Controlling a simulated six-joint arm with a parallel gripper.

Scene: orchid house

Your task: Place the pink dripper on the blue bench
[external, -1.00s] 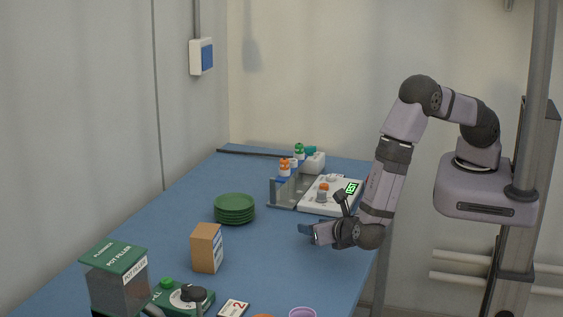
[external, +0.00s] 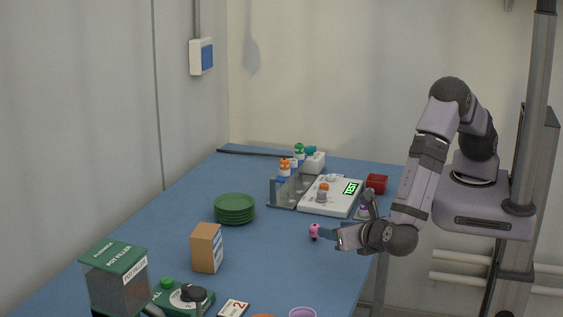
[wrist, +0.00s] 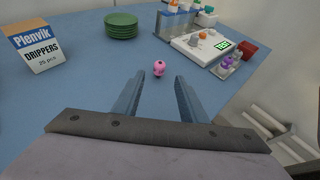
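The pink dripper (external: 315,230) stands on the open middle of the blue bench (external: 180,235). In the wrist view the pink dripper (wrist: 159,68) looks upright, just beyond my fingertips. My gripper (external: 335,237) is low over the bench, to the right of the dripper. In the wrist view my gripper (wrist: 160,78) has its two blue-grey fingers spread, with nothing between them. The dripper appears apart from both fingers.
A stack of green saucers (external: 234,209) and a drippers box (external: 207,248) stand to the left. A purple item (wrist: 229,62) sits near the scale.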

